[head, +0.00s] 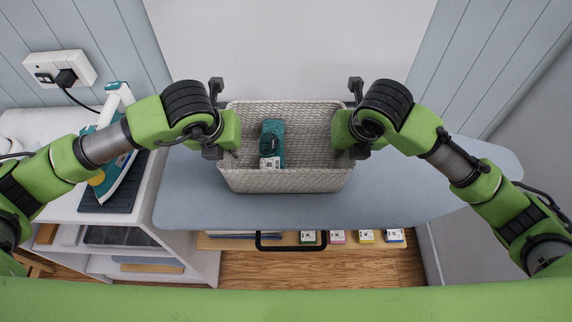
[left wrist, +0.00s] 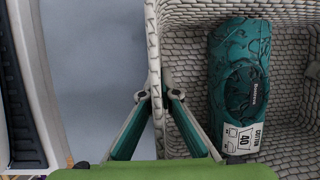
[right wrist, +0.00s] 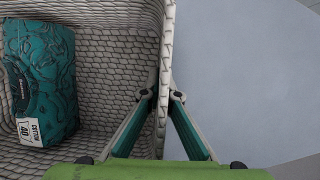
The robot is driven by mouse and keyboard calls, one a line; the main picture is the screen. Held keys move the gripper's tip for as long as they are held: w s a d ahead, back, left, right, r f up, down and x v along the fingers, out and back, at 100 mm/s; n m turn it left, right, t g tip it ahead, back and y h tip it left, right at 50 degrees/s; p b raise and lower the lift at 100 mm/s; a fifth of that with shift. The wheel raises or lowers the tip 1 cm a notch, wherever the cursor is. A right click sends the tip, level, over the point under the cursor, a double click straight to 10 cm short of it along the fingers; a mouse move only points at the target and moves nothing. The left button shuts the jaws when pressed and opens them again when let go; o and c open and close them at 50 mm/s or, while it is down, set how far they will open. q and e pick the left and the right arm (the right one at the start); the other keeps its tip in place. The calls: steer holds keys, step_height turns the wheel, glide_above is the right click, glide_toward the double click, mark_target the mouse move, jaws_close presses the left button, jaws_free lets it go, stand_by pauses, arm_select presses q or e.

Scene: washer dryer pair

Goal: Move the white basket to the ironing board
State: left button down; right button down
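The white woven basket (head: 290,181) is over the middle of the blue-grey ironing board (head: 400,195) in the head view; I cannot tell whether its base touches the board. It looks level. A teal package (head: 271,142) with a "Cotton 40" label lies inside it. My left gripper (left wrist: 155,92) is closed on the basket's left wall, one finger inside and one outside. My right gripper (right wrist: 162,94) is closed on the right wall in the same way. In the head view, both grippers are partly hidden behind my arm links.
A white shelf unit (head: 190,240) stands at the left, with a teal iron (head: 118,165) on a dark mat (head: 122,196). A socket with a plug (head: 60,70) is on the wall behind. Several small labelled boxes (head: 366,236) sit below the board. The board is clear on both sides of the basket.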

arm_select(q)
steer(key=c, duration=2.7)
jaws_free()
steer(key=shift+f, duration=0.3)
steer(key=shift+c, duration=0.2)
arm_select(e)
steer(key=c, duration=2.7)
jaws_free()
steer(key=shift+f, duration=0.3)
steer(key=shift+c, duration=0.2)
arm_select(q)
steer(key=o, duration=0.5)
steer(key=shift+r, duration=0.15)
steer(key=shift+c, duration=0.2)
arm_select(e)
steer(key=o, duration=0.5)
steer(key=shift+r, duration=0.15)
steer(key=shift+c, duration=0.2)
steer(key=shift+r, duration=0.2)
arm_select(q)
steer(key=v, duration=1.2)
arm_select(e)
steer(key=v, duration=1.1)
steer(key=shift+s+r, duration=0.15)
steer(key=shift+r, duration=0.1)
arm_select(q)
steer(key=shift+r, duration=0.1)
arm_select(e)
steer(key=shift+d+r, duration=0.1)
